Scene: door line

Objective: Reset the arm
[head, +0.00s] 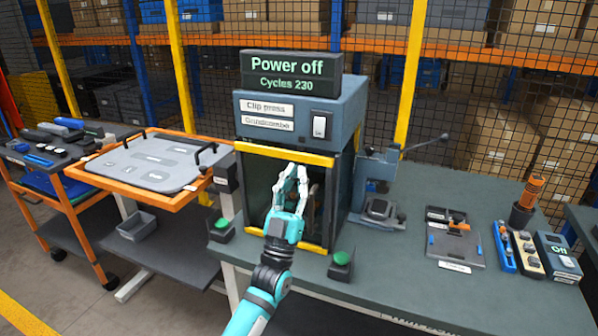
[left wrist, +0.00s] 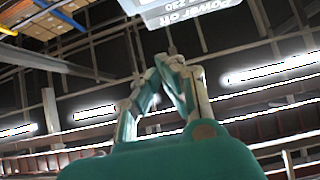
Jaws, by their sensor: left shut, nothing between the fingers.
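My left arm rises from the bottom of the head view. Its gripper (head: 292,172) is shut and empty, pointing up in front of the opening of the clip press (head: 301,112). In the left wrist view the gripper (left wrist: 170,60) shows its fingertips together, with the ceiling behind. The press has a yellow bar above its opening and a display (head: 290,72) on top reading "Power off" and "Cycles 230". The gripper and arm hide part of the opening, and its inside is dark. My right gripper is not in view.
Green buttons stand left (head: 222,225) and right (head: 341,260) of the press on the workbench (head: 420,270). A lever tool (head: 380,190) stands to the right, with a tool tray (head: 453,240) beyond. An orange cart (head: 150,168) is at the left. Mesh and shelves close the back.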

